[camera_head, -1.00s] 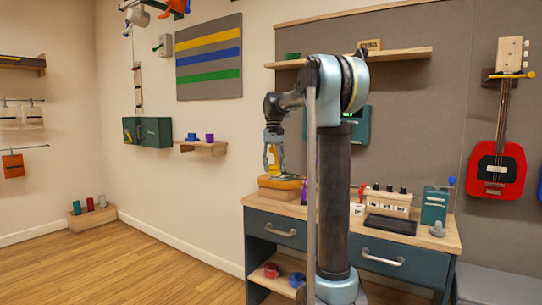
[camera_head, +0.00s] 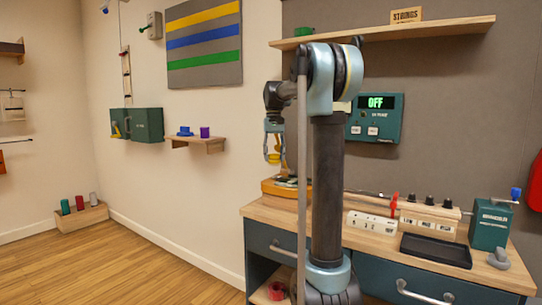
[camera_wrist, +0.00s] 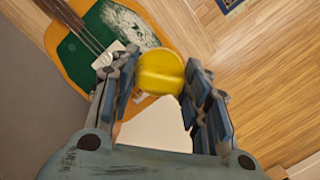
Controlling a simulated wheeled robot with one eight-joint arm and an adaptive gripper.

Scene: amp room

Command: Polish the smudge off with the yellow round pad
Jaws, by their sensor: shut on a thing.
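The yellow round pad (camera_wrist: 160,72) is gripped between the fingers of my gripper (camera_wrist: 159,82); in the head view it shows small and yellow (camera_head: 273,157) below my gripper (camera_head: 274,135). An orange guitar body (camera_wrist: 172,22) with a green plate (camera_wrist: 75,56), strings and a pale bridge lies beneath the pad in the wrist view. A whitish speckled smudge (camera_wrist: 124,22) is on the green plate, just above and left of the pad in the picture. In the head view the orange body (camera_head: 272,188) lies on the bench's left end, with the pad apparently above it.
A wall panel (camera_head: 376,118) reads OFF. A shelf (camera_head: 390,32) runs above. Open wood floor (camera_head: 150,262) lies left.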

